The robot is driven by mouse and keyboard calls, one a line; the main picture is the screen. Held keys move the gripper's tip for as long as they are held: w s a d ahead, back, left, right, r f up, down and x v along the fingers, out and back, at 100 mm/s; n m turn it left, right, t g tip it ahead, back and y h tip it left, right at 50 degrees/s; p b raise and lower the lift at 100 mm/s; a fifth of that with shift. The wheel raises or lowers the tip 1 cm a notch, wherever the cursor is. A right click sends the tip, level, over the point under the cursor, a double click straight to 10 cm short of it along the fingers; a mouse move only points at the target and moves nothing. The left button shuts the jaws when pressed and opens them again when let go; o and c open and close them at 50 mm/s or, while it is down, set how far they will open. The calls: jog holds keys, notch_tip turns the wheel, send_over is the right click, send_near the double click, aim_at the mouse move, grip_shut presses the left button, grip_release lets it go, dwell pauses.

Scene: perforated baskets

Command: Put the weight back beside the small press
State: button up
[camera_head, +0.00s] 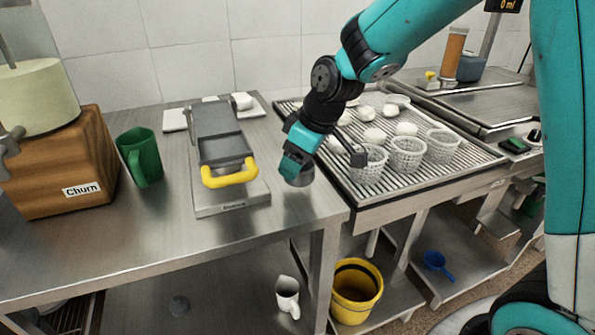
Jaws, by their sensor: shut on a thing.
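The small press (236,194) stands on the steel table, a grey flat device with a yellow handle (230,174) at its front. My gripper (296,168) points down, to the right of the press and near the table's right edge.
A green mug (140,157) and a wooden churn box (65,165) stand left of the press. White perforated baskets (406,157) and white lumps (375,136) sit on the ribbed drain table (420,182) at right. A yellow bucket (357,289) stands below. The table's front left is clear.

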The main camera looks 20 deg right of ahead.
jog(key=shift+f, duration=1.45)
jog(key=shift+f, duration=0.1)
jog(key=o, duration=1.7)
jog(key=v, duration=1.2)
jog(key=s+a+m+g, duration=0.1)
jog(key=s+a, duration=0.2)
jog(key=s, duration=0.8)
jog(key=s+a+m+g+y, duration=0.1)
jog(key=s+a, duration=0.3)
jog(key=s, duration=0.7)
jog(key=shift+a+f+g+p, duration=0.3)
jog(key=shift+g+p, duration=0.1)
jog(key=shift+g, duration=0.2)
